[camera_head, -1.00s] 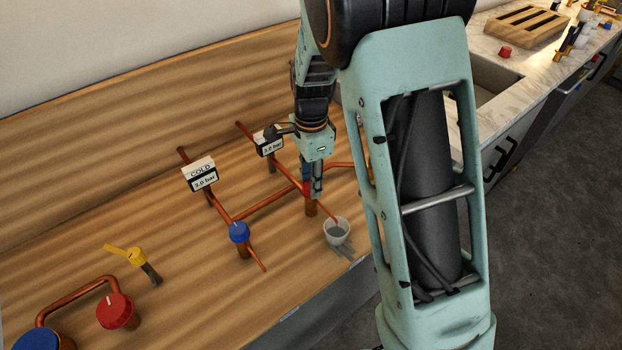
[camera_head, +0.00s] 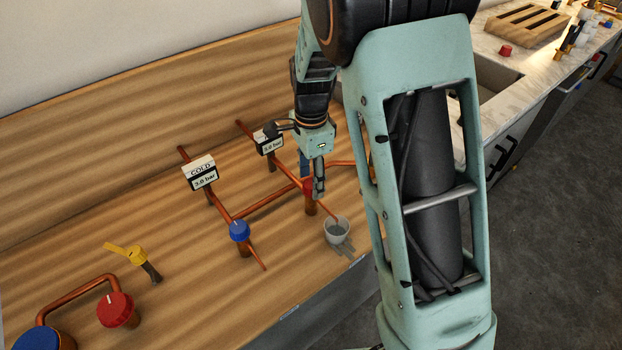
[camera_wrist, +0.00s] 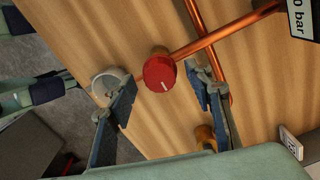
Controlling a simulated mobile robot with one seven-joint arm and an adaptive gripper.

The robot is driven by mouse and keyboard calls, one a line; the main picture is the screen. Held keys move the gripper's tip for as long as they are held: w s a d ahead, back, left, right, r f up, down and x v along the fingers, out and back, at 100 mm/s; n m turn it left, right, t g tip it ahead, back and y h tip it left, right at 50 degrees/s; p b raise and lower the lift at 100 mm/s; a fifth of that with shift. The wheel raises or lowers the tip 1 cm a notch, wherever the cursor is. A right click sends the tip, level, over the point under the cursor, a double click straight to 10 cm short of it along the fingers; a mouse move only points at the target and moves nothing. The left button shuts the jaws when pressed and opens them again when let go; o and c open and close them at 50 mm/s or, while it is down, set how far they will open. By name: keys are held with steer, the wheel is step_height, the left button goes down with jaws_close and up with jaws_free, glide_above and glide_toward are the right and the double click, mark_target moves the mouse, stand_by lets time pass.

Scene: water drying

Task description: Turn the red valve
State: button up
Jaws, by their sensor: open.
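The red valve (camera_wrist: 159,73) is a round red knob with a short white mark, on a copper pipe. In the wrist view it shows between and beyond the two fingertips of my gripper (camera_wrist: 163,90), with a gap on each side. My gripper is open and empty. In the head view, my gripper (camera_head: 318,189) points down over the right-hand copper pipe and hides most of the red valve (camera_head: 307,185); I cannot tell its exact height above the knob.
A cup (camera_head: 337,231) stands under the spout close by. A blue valve (camera_head: 239,232) and the COLD gauge (camera_head: 200,173) are to the left, another gauge (camera_head: 269,142) behind.

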mark_target(311, 183)
step_height(311, 183, up, 12)
steer(key=shift+f, duration=0.25)
stand_by(0.4)
